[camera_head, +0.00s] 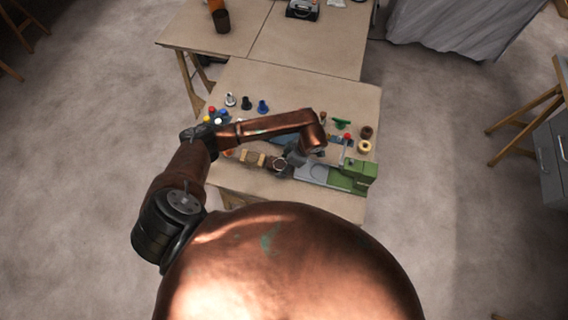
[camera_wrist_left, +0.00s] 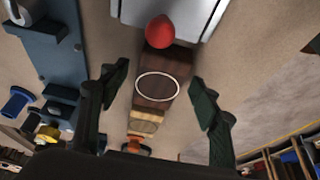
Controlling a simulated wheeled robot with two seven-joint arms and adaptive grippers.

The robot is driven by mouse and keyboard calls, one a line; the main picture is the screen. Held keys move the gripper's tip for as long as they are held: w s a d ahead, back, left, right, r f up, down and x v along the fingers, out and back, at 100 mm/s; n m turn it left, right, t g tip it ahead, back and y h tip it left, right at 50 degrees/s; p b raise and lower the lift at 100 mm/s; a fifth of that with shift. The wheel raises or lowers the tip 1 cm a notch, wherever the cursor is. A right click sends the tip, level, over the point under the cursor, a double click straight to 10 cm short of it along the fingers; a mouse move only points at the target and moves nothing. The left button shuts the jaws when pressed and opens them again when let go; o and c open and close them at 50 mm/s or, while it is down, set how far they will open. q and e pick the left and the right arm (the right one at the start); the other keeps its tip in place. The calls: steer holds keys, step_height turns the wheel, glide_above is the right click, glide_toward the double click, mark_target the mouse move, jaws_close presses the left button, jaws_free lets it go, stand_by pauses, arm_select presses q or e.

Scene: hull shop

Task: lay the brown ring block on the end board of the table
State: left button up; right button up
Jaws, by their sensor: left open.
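The brown ring block (camera_wrist_left: 155,69) is dark wood with a pale ring on its face. In the left wrist view it lies between the two open fingers of my left gripper (camera_wrist_left: 160,90), with a gap on each side. In the head view the block (camera_head: 279,165) is on the near part of the table (camera_head: 300,90), just left of my left gripper (camera_head: 292,158), which is small and partly hidden by my arm. I cannot tell which board is the end board. My right gripper is not in view.
A red knob (camera_wrist_left: 159,31) stands close beyond the block, by a grey metal part. A paler wooden block (camera_wrist_left: 145,121) lies on its other side. A green and grey machine (camera_head: 350,177) stands at right. Several coloured pegs are at the left.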

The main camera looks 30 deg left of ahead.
arm_select(q)
steer(key=v, duration=1.2)
steer(key=shift+b, duration=0.3)
steer(key=shift+r, duration=0.1)
